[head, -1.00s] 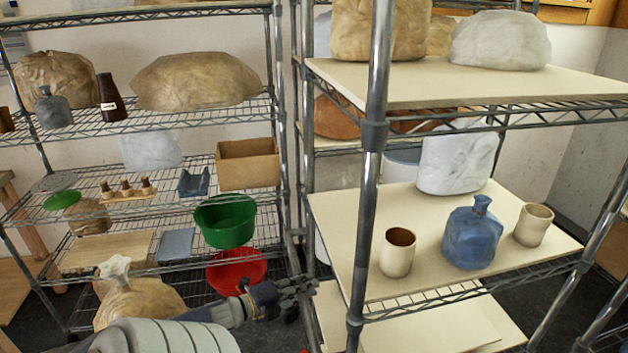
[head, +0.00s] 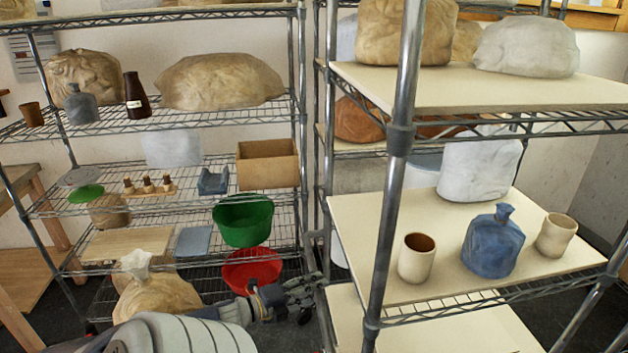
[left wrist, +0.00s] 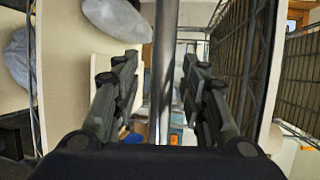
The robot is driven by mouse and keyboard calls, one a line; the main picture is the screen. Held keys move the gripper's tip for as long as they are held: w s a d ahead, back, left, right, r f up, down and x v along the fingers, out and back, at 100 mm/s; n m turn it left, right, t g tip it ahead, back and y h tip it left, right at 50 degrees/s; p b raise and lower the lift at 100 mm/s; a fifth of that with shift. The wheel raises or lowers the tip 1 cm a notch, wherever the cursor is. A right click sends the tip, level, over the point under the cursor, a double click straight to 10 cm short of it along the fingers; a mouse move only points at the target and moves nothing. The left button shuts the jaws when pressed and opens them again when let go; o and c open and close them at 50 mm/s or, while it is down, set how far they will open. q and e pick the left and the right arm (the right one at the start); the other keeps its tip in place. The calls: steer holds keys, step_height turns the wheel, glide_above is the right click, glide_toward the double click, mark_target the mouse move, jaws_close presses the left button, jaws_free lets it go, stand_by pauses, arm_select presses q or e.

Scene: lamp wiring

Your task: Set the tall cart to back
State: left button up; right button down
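The tall cart is a metal wire rack with pale boards, and its near post (head: 400,140) stands right of centre in the head view. My left gripper (head: 308,292) is low at the cart's left side, beside its lower shelf. In the left wrist view my left gripper (left wrist: 160,65) has its two fingers spread apart. A vertical metal post (left wrist: 163,75) shows in line with the gap between them. I cannot tell whether it is within the fingers' reach; no finger visibly touches it. My right gripper is not in view.
The cart carries a blue bottle (head: 493,245), two cups, including one cup (head: 417,260), and wrapped lumps like the white one (head: 478,168). Another wire rack (head: 304,120) stands close at left, with a green bowl (head: 245,222) and a red bowl (head: 252,270). Dark floor shows below.

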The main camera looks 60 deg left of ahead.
arm_select(q)
steer(key=s+r, duration=0.2)
steer(key=s, duration=1)
steer(key=shift+a+r, duration=0.1)
